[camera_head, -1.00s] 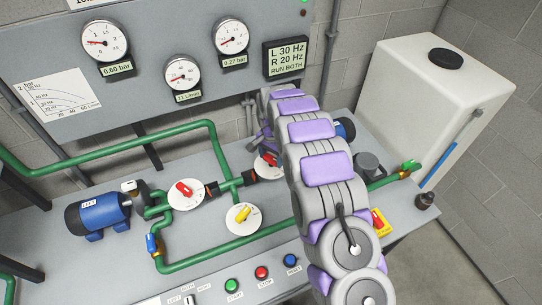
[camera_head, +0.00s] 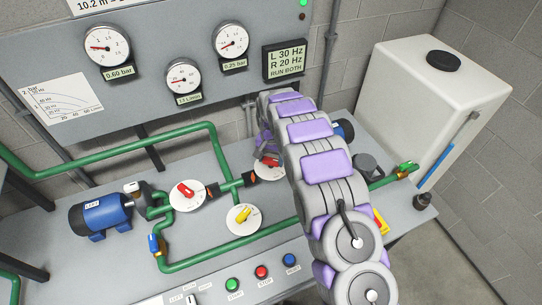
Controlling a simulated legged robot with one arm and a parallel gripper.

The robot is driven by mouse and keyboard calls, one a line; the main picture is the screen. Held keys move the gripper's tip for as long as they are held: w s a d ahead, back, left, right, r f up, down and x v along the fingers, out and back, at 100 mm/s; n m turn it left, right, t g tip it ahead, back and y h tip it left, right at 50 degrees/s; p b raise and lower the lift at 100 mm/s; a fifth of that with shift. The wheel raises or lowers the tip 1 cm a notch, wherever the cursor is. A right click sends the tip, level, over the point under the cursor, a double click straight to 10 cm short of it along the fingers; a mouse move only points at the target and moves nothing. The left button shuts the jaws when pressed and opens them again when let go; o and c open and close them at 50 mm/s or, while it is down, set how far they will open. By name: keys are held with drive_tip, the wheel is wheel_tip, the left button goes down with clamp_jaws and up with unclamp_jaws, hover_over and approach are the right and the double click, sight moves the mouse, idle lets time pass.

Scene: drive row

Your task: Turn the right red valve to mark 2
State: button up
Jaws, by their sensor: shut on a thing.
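The right red valve (camera_head: 270,161) sits on a white dial plate (camera_head: 268,175) on the green pipe, right of the middle of the bench. Only a little red of its handle shows. My gripper (camera_head: 266,150) is at this handle, shut on it, reaching down from behind the purple and grey arm links. The arm hides the right part of the dial. I cannot read its marks or tell which one the handle points at. The left red valve (camera_head: 186,190) stands on its own white dial plate to the left.
A yellow valve (camera_head: 243,214) sits below the pipe branch. A blue pump (camera_head: 100,214) stands at left, and green, red and blue buttons line the front panel. Gauges (camera_head: 232,41) and a display (camera_head: 286,60) reading L 30 Hz, R 20 Hz are above. A white tank (camera_head: 420,100) stands at right.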

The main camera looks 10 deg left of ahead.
sight(270, 158)
drive_tip(key=shift+w+a+r+n+p, duration=0.15)
drive_tip(key=shift+n+p, duration=0.25)
drive_tip(key=shift+n, duration=0.6)
drive_tip(key=o, duration=1)
drive_tip(key=shift+o, duration=0.2)
drive_tip(key=shift+r, duration=0.2)
wheel_tip(270, 158, up, 17)
drive_tip(key=p, duration=0.1)
drive_tip(key=shift+f+p, duration=0.2)
drive_tip(key=shift+p, duration=0.1)
